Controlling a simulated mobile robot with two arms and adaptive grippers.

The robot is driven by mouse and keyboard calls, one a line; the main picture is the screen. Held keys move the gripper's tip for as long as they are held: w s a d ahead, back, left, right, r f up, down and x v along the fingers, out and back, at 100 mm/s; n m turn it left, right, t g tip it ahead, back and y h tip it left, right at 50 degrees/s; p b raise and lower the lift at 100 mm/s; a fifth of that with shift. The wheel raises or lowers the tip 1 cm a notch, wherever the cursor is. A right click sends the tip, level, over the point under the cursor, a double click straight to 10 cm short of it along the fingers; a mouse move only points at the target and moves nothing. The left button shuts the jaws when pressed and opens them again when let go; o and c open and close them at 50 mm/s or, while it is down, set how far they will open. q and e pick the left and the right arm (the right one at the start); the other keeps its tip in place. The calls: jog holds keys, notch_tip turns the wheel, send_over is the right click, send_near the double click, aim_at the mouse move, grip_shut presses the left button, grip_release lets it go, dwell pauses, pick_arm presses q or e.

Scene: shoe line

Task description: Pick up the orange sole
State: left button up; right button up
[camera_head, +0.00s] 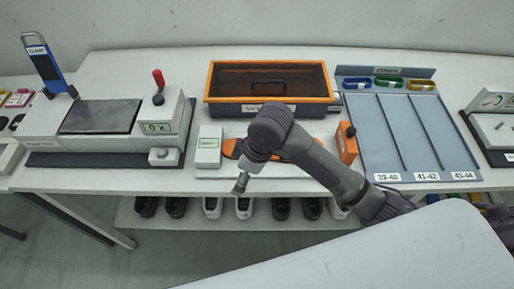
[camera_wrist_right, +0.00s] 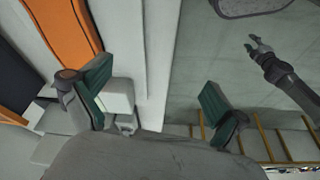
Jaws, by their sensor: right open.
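The orange sole (camera_head: 230,149) lies on a white tray (camera_head: 210,173) at the middle of the table; my right arm hides its middle. My right gripper (camera_head: 239,188) hangs in front of the tray, near the table's front edge, apart from the sole. In the right wrist view its two green-padded fingers (camera_wrist_right: 156,97) are wide apart with nothing held between them. A long orange shape (camera_wrist_right: 65,30), which looks like the sole, runs at the upper left there, beyond the left finger. My left gripper (camera_wrist_right: 257,46) shows small over the floor; its opening is unclear.
An orange-rimmed box (camera_head: 218,106) stands behind the tray. A press (camera_head: 158,112) is at left, a blue-grey sorting rack (camera_head: 410,135) at right. Several shoes (camera_head: 212,207) sit on the shelf below.

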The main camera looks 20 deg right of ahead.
jog(key=w+d+r+n+g+h, duration=0.2)
jog(key=w+d+r+n+h, duration=0.1)
jog(key=w+d+r, duration=0.55)
jog(key=f, duration=0.2)
jog(key=w+a+f, duration=0.1)
jog(key=f, duration=0.1)
jog(key=f+p, duration=0.1)
jog(key=f, duration=0.1)
jog(key=shift+w+a+f, duration=0.15)
jog(key=shift+w+f, duration=0.1)
jog(key=shift+f, duration=0.05)
jog(key=f, duration=0.1)
jog(key=f+p, duration=0.1)
jog(key=f, duration=0.1)
jog(key=f+p, duration=0.1)
jog(key=shift+s+a+f, duration=0.1)
jog(key=shift+a+f, duration=0.2)
jog(key=shift+f, duration=0.5)
jog(key=shift+c, duration=0.2)
jog(key=shift+r, duration=0.1)
jog(key=c, duration=1.5)
